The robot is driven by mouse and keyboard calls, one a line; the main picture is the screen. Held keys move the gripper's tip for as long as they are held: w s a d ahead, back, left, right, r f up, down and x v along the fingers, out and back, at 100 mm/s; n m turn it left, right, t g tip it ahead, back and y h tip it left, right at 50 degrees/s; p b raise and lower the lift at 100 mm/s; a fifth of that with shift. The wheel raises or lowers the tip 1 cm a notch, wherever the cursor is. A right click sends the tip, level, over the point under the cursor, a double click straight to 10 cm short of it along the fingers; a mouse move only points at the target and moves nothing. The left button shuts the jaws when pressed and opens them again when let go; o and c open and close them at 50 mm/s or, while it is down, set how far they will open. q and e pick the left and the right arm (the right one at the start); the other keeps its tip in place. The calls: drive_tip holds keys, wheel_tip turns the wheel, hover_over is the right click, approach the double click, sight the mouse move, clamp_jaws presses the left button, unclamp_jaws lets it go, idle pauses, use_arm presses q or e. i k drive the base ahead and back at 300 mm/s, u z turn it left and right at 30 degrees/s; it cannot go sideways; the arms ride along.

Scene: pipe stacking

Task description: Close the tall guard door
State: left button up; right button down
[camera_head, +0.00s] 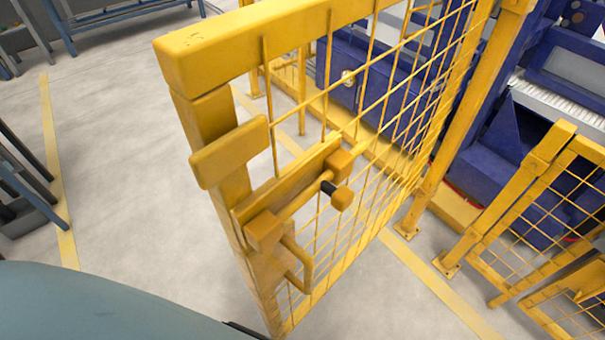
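The tall yellow guard door (222,145) of frame and wire mesh stands open in the middle of the head view, swung out towards me. Its free edge faces me, and its far side meets a yellow post (465,125). Below the latch is a yellow pull handle (298,265). Neither of my grippers shows in this view, and nothing is seen touching the door. The door's lowest part runs out of the picture at the bottom.
Lower yellow mesh fence panels (540,215) stand at the right. Blue machinery (510,140) is behind the mesh. Blue-framed benches stand at the upper left and left edge. The grey floor (120,150) left of the door is clear, with yellow floor lines.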

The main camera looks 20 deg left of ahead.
sight(198, 62)
drive_tip(key=u, duration=0.7)
drive_tip(key=k, duration=1.05)
drive_tip(key=z, duration=0.4)
